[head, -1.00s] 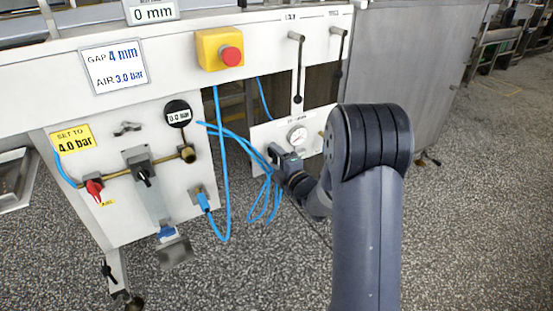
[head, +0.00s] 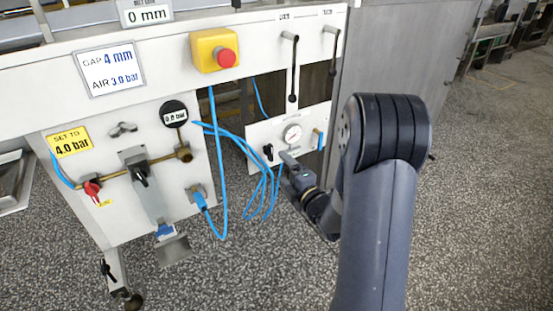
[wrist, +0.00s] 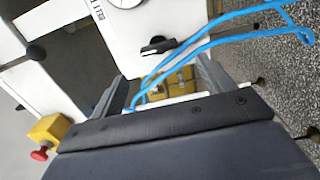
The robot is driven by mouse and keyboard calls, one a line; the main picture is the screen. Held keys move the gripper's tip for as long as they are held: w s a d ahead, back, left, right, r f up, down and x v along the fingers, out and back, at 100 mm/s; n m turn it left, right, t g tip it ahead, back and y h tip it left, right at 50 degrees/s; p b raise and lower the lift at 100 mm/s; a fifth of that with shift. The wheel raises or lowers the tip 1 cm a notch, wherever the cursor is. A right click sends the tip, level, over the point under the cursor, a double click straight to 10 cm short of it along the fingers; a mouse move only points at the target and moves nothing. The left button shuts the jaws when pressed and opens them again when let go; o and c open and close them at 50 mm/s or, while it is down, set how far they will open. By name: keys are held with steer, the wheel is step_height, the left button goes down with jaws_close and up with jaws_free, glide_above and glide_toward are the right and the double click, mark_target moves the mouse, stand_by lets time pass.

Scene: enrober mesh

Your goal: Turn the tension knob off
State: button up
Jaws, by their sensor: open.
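A black knob (head: 268,152) sits on a small white panel, left of and below a round gauge (head: 292,133). I take it as the tension knob; its label is too small to read. Its handle looks nearly upright in the head view. In the wrist view the knob (wrist: 158,46) lies beyond the fingertips, with its handle roughly crosswise. My gripper (head: 286,162) is just right of and below the knob in the head view, apart from it. In the wrist view my gripper (wrist: 162,82) has its fingers spread, with no knob between them.
Blue hoses (head: 262,172) loop left of my gripper and cross near a finger in the wrist view. A yellow box with a red button (head: 226,57) is above left. Two black-ended levers (head: 292,70) hang above the panel. Speckled floor is open at right.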

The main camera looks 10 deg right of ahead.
mark_target(271, 155)
steer(key=shift+v, duration=1.65)
steer(key=b+x, duration=0.2)
steer(key=x, duration=0.9)
steer(key=shift+f, duration=0.1)
steer(key=shift+s, duration=0.1)
